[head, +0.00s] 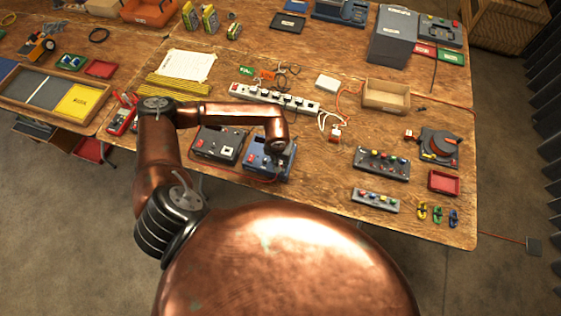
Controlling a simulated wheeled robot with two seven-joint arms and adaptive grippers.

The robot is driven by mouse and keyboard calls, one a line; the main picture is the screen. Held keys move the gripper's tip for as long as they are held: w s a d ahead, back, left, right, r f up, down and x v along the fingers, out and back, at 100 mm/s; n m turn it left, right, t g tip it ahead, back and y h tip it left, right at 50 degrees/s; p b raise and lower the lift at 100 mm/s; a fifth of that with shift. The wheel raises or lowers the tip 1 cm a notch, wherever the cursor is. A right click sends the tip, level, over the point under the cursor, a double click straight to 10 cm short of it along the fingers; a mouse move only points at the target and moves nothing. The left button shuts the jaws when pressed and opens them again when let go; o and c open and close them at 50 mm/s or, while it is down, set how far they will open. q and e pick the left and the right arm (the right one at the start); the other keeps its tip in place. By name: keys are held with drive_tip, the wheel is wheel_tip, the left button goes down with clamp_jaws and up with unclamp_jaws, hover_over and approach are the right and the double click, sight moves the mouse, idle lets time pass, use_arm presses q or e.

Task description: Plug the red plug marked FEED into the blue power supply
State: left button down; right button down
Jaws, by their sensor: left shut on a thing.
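The blue power supply (257,160) stands near the table's front edge, right of a dark grey unit (219,145). My left arm reaches in from the left, and its gripper (281,160) points down at the right part of the blue supply's top. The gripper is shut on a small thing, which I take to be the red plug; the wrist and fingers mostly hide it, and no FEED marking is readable. A thin red lead (250,179) runs along the front of the two units. I cannot tell whether the plug touches a socket. My right gripper is not in view.
A white power strip (274,97) with several sockets lies behind the supply. Grey panels with coloured knobs (381,163) sit to the right. Bare wood lies between them and the supply.

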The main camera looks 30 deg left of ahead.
use_arm(q)
drive_tip(key=shift+f, duration=0.1)
drive_tip(key=shift+f+b, duration=0.2)
drive_tip(key=shift+b, duration=0.2)
idle(0.4)
drive_tip(key=c, duration=1.6)
unclamp_jaws()
drive_tip(key=shift+o, duration=0.4)
drive_tip(key=shift+o, duration=1.1)
